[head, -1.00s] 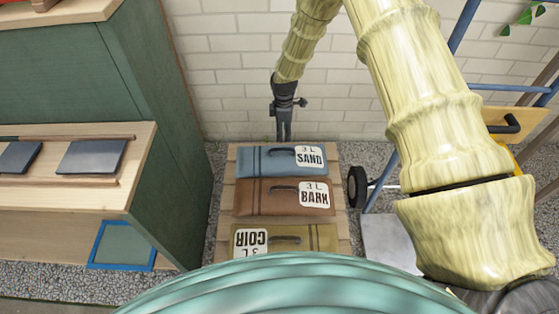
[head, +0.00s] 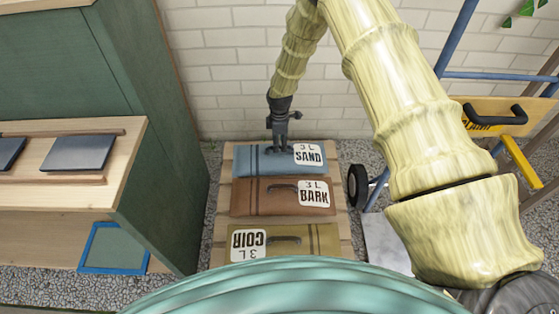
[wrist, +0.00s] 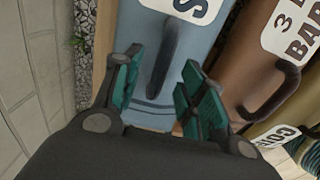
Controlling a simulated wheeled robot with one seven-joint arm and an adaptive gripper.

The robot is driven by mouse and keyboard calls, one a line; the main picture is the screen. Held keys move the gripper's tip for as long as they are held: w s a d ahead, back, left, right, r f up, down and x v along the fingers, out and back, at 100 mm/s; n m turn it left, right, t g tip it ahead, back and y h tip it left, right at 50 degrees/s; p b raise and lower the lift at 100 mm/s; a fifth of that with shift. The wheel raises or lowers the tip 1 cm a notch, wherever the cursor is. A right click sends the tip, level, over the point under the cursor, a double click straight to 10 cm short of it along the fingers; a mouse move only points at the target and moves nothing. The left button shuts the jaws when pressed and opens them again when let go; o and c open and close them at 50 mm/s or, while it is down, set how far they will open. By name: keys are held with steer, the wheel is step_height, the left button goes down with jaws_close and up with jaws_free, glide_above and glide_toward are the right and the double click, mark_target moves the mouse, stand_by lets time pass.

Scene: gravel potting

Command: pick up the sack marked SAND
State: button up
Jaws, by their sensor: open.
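The blue sack marked SAND (head: 255,159) lies at the far end of a row of sacks, nearest the brick wall. In the wrist view the SAND sack (wrist: 200,50) shows its dark handle (wrist: 166,60) running up between my fingers, with its label partly cut off at the top. My gripper (head: 277,147) is over the handle in the head view and hides most of it. In the wrist view my gripper (wrist: 158,80) is open, one teal-padded finger on each side of the handle. I cannot tell how far down the fingertips reach.
A brown BARK sack (head: 250,197) lies directly beside the SAND sack, then an olive COIR sack (head: 310,238). All lie on a wooden slatted pallet (head: 345,225). A green bench (head: 165,190) stands left. A blue-framed trolley with a black wheel (head: 357,186) stands right.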

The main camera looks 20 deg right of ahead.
mark_target(280, 155)
step_height(280, 155, down, 3)
steer(key=shift+f+b, duration=0.2)
steer(key=shift+b, duration=0.35)
steer(key=shift+c, duration=0.2)
jaws_close()
steer(key=shift+w+r, duration=0.1)
steer(key=shift+r, duration=0.05)
